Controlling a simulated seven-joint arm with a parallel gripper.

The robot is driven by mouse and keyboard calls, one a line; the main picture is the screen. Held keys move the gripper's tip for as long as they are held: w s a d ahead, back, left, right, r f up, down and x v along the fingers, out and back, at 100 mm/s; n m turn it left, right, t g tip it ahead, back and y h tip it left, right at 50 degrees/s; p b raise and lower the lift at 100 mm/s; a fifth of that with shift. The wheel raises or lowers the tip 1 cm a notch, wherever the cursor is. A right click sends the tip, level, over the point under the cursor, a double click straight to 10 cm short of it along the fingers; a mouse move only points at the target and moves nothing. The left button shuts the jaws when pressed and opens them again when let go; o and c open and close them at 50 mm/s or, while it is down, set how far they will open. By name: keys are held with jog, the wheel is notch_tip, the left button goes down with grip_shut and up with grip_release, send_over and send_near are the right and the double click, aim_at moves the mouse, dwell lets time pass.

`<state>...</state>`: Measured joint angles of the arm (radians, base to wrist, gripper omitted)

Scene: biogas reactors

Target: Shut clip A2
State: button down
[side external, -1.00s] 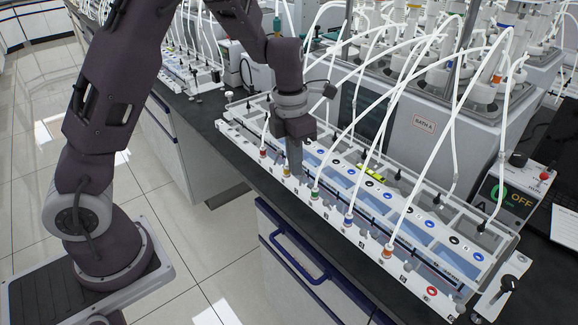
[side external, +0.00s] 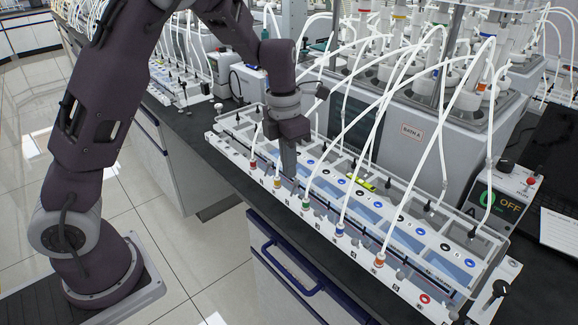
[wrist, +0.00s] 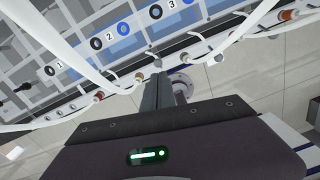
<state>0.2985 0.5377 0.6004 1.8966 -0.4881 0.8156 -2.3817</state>
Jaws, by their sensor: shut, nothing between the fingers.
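The unit with the numbered rail (side external: 345,190) runs diagonally along the bench front in the side view. It has blue chambers, dark rings and a front row of coloured tube fittings. My gripper (side external: 289,172) is shut and empty. It points down at the front edge, by the orange fitting (side external: 277,182). In the wrist view my fingers (wrist: 158,88) reach the edge near number 2. Clip A2 cannot be clearly made out, and contact cannot be told.
White tubes (side external: 385,95) arch from the rail to the reactor bath marked BATH A (side external: 413,132). A yellow-green level (side external: 361,182) lies on the rail. The floor in front of the bench is open.

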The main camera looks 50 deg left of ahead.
jog(key=w+a+r, duration=0.1)
jog(key=w+r, duration=0.5)
jog(key=r, duration=0.3)
jog(key=shift+w+r, duration=0.25)
jog(key=shift+r, duration=0.05)
jog(key=shift+a, duration=0.1)
